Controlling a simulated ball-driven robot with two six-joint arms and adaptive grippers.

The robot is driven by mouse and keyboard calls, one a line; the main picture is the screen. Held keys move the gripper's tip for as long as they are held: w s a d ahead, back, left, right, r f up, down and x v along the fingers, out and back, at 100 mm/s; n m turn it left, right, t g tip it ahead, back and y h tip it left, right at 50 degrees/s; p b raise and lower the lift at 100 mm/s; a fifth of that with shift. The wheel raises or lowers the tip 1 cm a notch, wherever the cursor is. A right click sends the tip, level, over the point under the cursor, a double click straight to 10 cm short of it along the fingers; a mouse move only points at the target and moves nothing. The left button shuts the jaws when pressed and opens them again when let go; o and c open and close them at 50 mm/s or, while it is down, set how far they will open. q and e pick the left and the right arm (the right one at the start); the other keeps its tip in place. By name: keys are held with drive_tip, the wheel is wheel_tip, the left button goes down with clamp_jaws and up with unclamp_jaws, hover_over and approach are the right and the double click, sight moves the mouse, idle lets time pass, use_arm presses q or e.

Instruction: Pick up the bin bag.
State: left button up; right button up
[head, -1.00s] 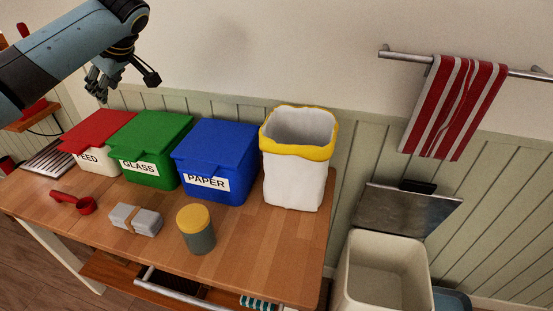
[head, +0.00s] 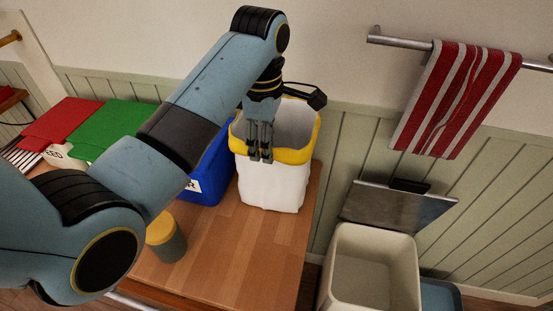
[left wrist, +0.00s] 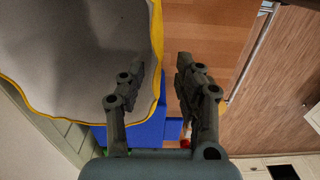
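The bin bag is white with a yellow rim (head: 270,185) and stands upright and open-mouthed on the wooden table. In the left wrist view its grey inside and yellow rim (left wrist: 156,30) fill the upper left. My left gripper (head: 260,158) points down at the bag's near left rim. In the left wrist view the gripper (left wrist: 161,66) is open, one finger over the bag's inside and the other on the outer side, the yellow rim between them. I cannot tell whether the fingers touch it. My right gripper is in neither view.
The blue bin (head: 212,178) stands close left of the bag; green (head: 112,128) and red (head: 65,118) bins are farther left. A yellow-lidded canister (head: 165,240) stands in front. An open cream bin (head: 370,270) is right of the table. A striped towel (head: 455,98) hangs above.

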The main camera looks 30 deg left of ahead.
sight(280, 186)
use_arm(q)
drive_tip(key=shift+w+f, duration=0.1)
drive_tip(key=shift+f, duration=0.4)
drive_tip(key=shift+d+f, duration=0.1)
drive_tip(key=shift+f, duration=0.2)
wheel_tip(280, 186, down, 5)
drive_tip(key=shift+r+p, duration=0.1)
drive_tip(key=shift+p, duration=0.6)
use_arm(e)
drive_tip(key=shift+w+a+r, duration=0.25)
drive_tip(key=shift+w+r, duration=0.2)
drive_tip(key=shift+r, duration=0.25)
use_arm(q)
drive_tip(key=c, duration=0.7)
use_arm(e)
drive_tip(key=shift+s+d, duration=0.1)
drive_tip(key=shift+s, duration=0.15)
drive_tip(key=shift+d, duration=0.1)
